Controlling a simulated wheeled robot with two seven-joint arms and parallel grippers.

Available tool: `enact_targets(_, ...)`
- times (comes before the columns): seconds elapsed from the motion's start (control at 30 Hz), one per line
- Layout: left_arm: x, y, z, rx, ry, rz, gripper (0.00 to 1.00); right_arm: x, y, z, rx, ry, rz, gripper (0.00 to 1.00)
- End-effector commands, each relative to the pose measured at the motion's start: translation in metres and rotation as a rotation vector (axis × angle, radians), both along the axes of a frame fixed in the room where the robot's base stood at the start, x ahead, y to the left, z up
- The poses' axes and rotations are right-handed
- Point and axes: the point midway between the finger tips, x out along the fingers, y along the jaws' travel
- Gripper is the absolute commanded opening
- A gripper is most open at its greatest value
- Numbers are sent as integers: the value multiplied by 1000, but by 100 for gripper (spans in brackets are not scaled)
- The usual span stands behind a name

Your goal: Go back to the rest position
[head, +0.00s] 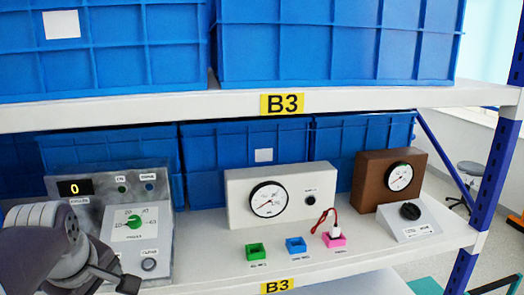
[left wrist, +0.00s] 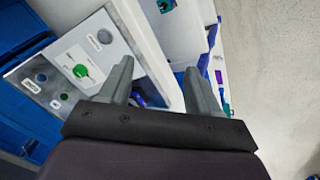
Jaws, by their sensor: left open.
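My left gripper (left wrist: 158,80) is open and empty in the left wrist view, with its two fingers apart. In the head view my left arm comes in at the lower left, and the gripper (head: 122,279) is in front of the grey control panel (head: 160,190). The panel carries a green rotary knob (head: 135,221) on a white dial plate and a display reading 0. The knob also shows in the left wrist view (left wrist: 80,71), left of the fingers and apart from them. My right gripper is not in view.
A white gauge box (head: 240,200) stands mid-shelf. Green (head: 257,252), blue (head: 296,245) and pink (head: 334,240) sockets sit before it; a red lead enters the pink one. A brown gauge box (head: 372,180) and black knob (head: 410,211) are right. Blue crates (head: 340,40) fill the upper shelf.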

Motion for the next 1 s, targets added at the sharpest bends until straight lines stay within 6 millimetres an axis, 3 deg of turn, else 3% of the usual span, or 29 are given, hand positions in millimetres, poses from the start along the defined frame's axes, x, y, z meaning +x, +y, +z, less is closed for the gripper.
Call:
enact_targets(0.17,8,3,-5,102,-27,-169,63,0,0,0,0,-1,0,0)
enact_targets(0.27,10,1,-24,163,-6,-296,63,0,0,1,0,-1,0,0)
enact_targets(0.47,5,-22,-95,272,96,-666,63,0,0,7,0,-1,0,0)
enact_targets(0.6,-18,-49,-150,299,193,-934,63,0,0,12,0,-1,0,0)
enact_targets(0.73,-52,-74,-190,263,292,-1097,63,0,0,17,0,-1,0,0)
enact_targets(0.83,-68,-86,-204,231,350,-1155,63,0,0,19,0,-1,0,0)
enact_targets(1.0,-68,-91,-205,231,353,-1174,63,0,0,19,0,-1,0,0)
